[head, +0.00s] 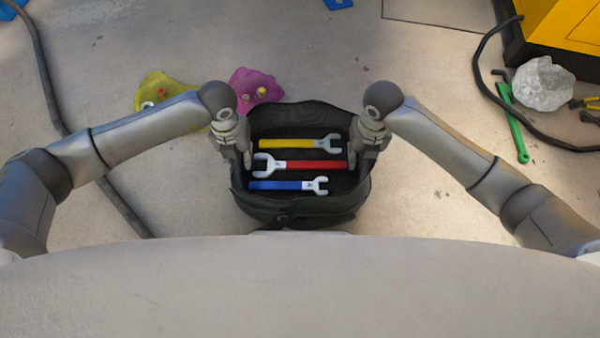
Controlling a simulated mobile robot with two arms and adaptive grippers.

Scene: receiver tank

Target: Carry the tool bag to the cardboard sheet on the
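The tool bag (302,217) is black and open-topped. It stands in front of my body in the head view. Three wrenches lie inside it: a yellow one (285,143), a red one (315,164) and a blue one (285,185). My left gripper (240,158) is at the bag's left side wall and my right gripper (364,160) is at its right side wall. Both point down at the rim. The fingertips are small and partly hidden, so I cannot tell whether they are closed on the bag. No cardboard sheet shows.
A yellow-green cloth (155,88) and a magenta cloth (258,84) lie beyond the bag. A hose (45,75) runs down the left. At right are a yellow cabinet (562,28), a black cable (483,72), a green tool (514,125) and a crumpled pale bag (543,84).

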